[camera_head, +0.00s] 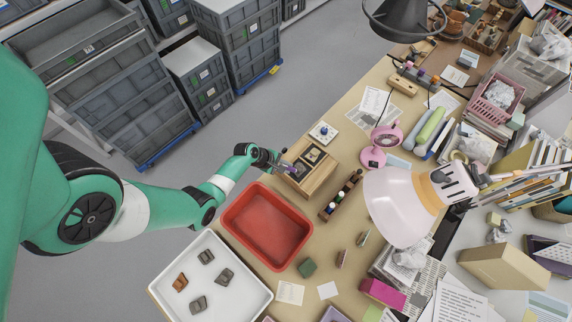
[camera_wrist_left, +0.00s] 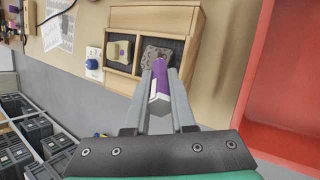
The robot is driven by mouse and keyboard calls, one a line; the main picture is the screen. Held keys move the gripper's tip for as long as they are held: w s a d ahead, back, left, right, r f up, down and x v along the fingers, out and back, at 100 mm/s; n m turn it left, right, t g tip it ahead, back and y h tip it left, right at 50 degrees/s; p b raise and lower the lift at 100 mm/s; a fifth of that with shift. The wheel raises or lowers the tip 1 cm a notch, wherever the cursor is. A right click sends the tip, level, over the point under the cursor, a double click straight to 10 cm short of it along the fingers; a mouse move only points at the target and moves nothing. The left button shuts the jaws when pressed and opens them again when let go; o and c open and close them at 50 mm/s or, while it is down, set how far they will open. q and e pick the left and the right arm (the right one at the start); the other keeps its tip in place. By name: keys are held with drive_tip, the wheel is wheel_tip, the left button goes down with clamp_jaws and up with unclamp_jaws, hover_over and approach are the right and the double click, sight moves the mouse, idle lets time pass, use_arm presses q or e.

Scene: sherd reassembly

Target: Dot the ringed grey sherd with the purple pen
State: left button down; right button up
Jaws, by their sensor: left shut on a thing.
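My left gripper (camera_head: 281,166) is shut on the purple pen (camera_wrist_left: 161,78), at the near end of a wooden box (camera_head: 317,179). In the left wrist view the fingers (camera_wrist_left: 159,92) grip the pen, and its far end reaches over the box edge toward a grey sherd (camera_wrist_left: 157,55). That sherd lies in the right dark compartment; the pen partly covers it. I cannot tell whether the pen touches it, and no ring shows clearly. A beige sherd (camera_wrist_left: 120,50) lies in the left compartment. My right gripper is not in view.
A red tub (camera_head: 240,211) stands close below the box. A white tray (camera_head: 164,289) holds several sherds. A dark rack with small bottles (camera_head: 340,195) and a pink fan (camera_head: 375,150) stand to the right. A white pad with a blue knob (camera_wrist_left: 92,63) lies left of the box.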

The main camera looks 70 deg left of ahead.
use_arm(q)
drive_tip(key=shift+f+b, duration=0.7)
drive_tip(key=shift+f, duration=0.2)
idle(0.5)
idle(0.9)
wheel_tip(320, 180, up, 7)
drive_tip(key=p, duration=0.7)
drive_tip(key=shift+r, duration=0.1)
drive_tip(key=shift+s+a, duration=0.1)
